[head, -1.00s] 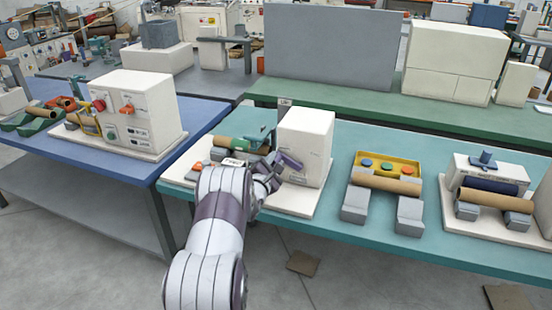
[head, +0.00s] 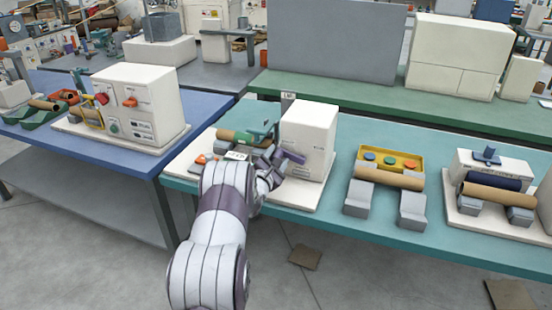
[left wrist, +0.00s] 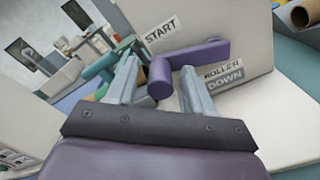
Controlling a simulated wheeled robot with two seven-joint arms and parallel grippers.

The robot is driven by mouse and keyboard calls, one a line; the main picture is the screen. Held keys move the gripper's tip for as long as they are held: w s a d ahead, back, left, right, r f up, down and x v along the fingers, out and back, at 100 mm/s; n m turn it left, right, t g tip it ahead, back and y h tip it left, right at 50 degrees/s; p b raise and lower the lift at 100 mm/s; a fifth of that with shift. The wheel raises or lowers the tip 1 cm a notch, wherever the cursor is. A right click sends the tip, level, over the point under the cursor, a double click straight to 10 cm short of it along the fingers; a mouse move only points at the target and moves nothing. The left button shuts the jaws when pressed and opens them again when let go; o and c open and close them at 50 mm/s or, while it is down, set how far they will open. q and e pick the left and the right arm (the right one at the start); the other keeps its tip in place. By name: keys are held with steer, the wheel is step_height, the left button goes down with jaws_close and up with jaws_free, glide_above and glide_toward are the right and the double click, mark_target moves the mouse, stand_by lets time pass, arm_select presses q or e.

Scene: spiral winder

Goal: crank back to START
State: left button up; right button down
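The spiral winder is a white box (head: 309,140) on a pale base plate on the teal table. In the left wrist view the purple crank (left wrist: 195,58) shows close up, between a START label (left wrist: 161,30) and a ROLLER DOWN label (left wrist: 223,75). My left gripper (head: 273,168) is beside the crank. In the left wrist view its fingers (left wrist: 160,80) are apart, with the crank's rounded lower end between and just beyond the tips. Contact cannot be told. My right gripper is out of view.
A brown tube (head: 240,137) lies on the winder's left side. A yellow button box (head: 389,160) with a tube and grey blocks stands to the right. A white control box (head: 140,105) stands on the blue table at left.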

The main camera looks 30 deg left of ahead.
arm_select(q)
steer(key=v, duration=1.2)
steer(key=shift+s, duration=0.35)
